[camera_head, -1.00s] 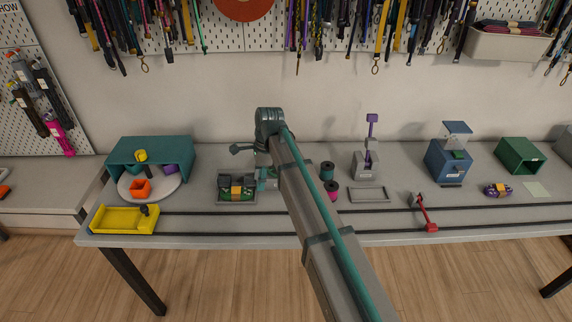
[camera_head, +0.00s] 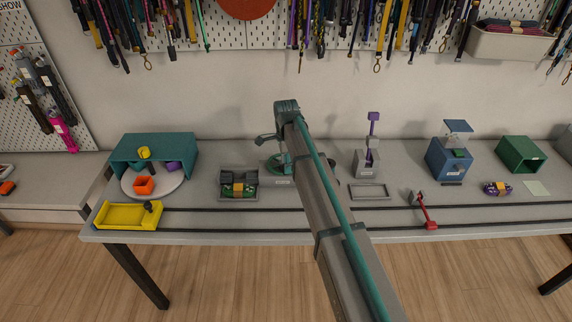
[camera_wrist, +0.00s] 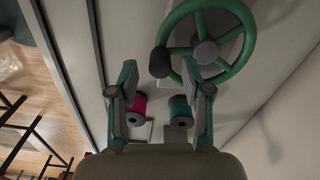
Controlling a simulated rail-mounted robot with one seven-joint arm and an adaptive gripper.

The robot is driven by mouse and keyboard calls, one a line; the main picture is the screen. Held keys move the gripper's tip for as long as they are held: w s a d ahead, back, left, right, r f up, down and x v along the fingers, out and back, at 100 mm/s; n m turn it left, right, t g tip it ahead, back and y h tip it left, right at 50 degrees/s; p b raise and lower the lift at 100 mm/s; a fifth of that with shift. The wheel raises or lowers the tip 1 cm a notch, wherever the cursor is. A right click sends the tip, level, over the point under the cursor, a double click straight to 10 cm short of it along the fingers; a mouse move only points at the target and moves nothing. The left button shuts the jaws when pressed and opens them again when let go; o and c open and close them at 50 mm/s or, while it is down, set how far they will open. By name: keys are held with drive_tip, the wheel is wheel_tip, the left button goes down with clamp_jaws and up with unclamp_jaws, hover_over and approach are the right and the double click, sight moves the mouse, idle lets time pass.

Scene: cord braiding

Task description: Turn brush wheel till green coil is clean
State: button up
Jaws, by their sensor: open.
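The green brush wheel (camera_wrist: 205,40) shows in the wrist view, with spokes, a grey hub and a dark knob (camera_wrist: 160,62) on its rim. In the head view, part of the wheel (camera_head: 276,164) shows left of my arm. My gripper (camera_wrist: 160,76) is open, its two fingers pointing at the wheel. The knob lies just ahead of the gap between the fingertips; contact cannot be told. The green coil (camera_head: 238,190) with an orange band lies in a grey tray left of the wheel, with dark blocks (camera_head: 226,176) behind it. My arm hides some of the wheel's stand.
A yellow tray (camera_head: 125,216) and teal shelter (camera_head: 153,150) stand left. An empty grey tray (camera_head: 370,192) and purple-topped device (camera_head: 367,160) stand right. Dark rails run along the front.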

drive_tip(key=shift+f, duration=1)
clamp_jaws()
